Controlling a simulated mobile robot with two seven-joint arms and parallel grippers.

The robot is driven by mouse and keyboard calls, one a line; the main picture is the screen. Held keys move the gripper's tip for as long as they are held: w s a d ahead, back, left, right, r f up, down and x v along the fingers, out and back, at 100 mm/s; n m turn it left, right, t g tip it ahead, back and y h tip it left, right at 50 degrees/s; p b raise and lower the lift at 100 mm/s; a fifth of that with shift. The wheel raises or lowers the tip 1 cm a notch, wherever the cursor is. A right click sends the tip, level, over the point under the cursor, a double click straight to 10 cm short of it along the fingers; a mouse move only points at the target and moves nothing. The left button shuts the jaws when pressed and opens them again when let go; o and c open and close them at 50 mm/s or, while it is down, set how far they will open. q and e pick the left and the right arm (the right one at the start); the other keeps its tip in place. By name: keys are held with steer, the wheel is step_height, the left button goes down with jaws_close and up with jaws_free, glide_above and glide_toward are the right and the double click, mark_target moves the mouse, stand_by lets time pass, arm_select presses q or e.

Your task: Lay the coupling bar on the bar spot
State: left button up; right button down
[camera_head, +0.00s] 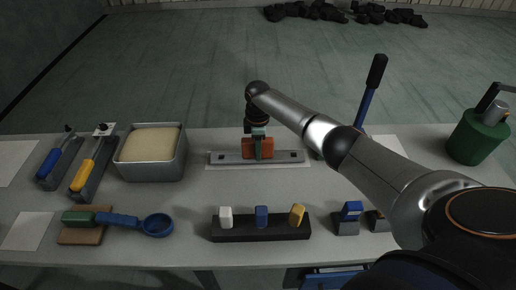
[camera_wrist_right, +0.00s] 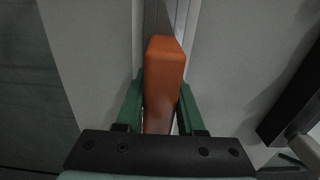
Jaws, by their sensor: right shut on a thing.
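The coupling bar (camera_head: 285,157) is a long grey flat bar with small dark holes near its ends and an orange block grip (camera_head: 248,149) in the middle. It lies level and lengthwise over a white patch (camera_head: 260,167), likely the bar spot, whose front edge shows below it. I cannot tell whether the bar touches the patch. My right gripper (camera_head: 258,150) points down and is shut on the orange grip. In the right wrist view the orange grip (camera_wrist_right: 164,85) stands between the green fingers of the gripper (camera_wrist_right: 162,105). My left gripper is not in view.
A grey tin with a cream block (camera_head: 153,176) stands left of the bar. A black rack with several coloured pegs (camera_head: 262,235) stands in front. A blue ladle (camera_head: 158,226) lies front left. A green can (camera_head: 475,140) stands at the right. Bare table lies between bar and rack.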

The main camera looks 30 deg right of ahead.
steer(key=shift+f+b, duration=0.3)
stand_by(0.5)
steer(key=shift+c, duration=2.3)
jaws_free()
steer(key=shift+s+f, duration=0.1)
steer(key=shift+f, duration=0.05)
steer(key=shift+r, duration=0.2)
steer(key=shift+r+p, duration=3.9)
steer(key=shift+p, duration=0.05)
